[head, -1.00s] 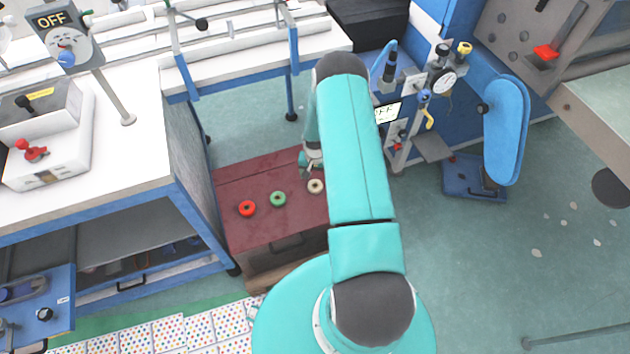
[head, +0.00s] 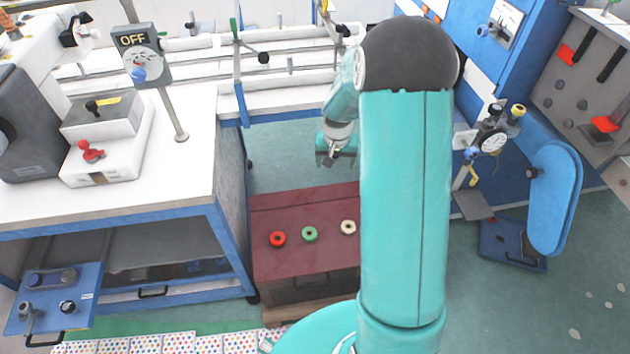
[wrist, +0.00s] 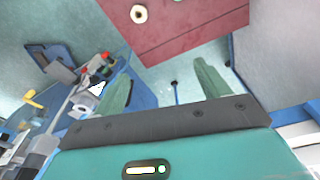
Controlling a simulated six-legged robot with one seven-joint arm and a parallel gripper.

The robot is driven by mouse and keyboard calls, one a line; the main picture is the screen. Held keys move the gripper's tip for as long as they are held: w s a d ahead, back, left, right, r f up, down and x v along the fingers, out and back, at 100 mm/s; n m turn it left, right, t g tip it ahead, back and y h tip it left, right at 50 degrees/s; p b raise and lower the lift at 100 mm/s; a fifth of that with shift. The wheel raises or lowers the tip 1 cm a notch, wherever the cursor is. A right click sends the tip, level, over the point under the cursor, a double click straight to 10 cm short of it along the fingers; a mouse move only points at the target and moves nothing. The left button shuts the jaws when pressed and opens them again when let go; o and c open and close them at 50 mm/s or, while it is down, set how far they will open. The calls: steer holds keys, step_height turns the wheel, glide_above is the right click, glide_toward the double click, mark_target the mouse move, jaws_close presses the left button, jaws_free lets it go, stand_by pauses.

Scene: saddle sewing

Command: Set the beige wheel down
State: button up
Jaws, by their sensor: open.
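The beige wheel (head: 348,227) lies flat on the dark red table top (head: 300,265), at the right end of a row. It also shows in the wrist view (wrist: 139,14) near the top edge, on the red surface. My gripper (head: 338,158) is raised beyond the table's far edge, apart from the wheel. In the wrist view its two green fingers (wrist: 168,92) stand wide apart with nothing between them. A green wheel (head: 309,234) and a red wheel (head: 277,239) lie on the same table, left of the beige one.
A white-topped blue bench (head: 150,210) stands left of the red table. A blue machine with a gauge (head: 490,143) and a blue oval pad (head: 555,198) are at the right. My arm hides the table's right part. Floor behind the table is clear.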

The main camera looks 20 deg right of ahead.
steer(key=s+a+r+n+t, duration=0.1)
steer(key=s+a+r, duration=0.15)
steer(key=r, duration=0.35)
steer(key=s+a+r, duration=0.1)
steer(key=a+r, duration=0.2)
steer(key=r, duration=0.3)
steer(key=s+a+r+n+t, duration=0.1)
steer(key=s+a+r, duration=0.3)
steer(key=s, duration=0.3)
steer(key=s+a+r+n+t, duration=0.1)
steer(key=s+a+r+n, duration=0.1)
steer(key=s+a+r, duration=0.2)
steer(key=s+a+r+n+t+y, duration=0.1)
steer(key=s+a+r, duration=0.3)
steer(key=s+r, duration=0.3)
steer(key=s, duration=0.3)
steer(key=shift+a+n, duration=0.15)
steer(key=shift+n, duration=0.25)
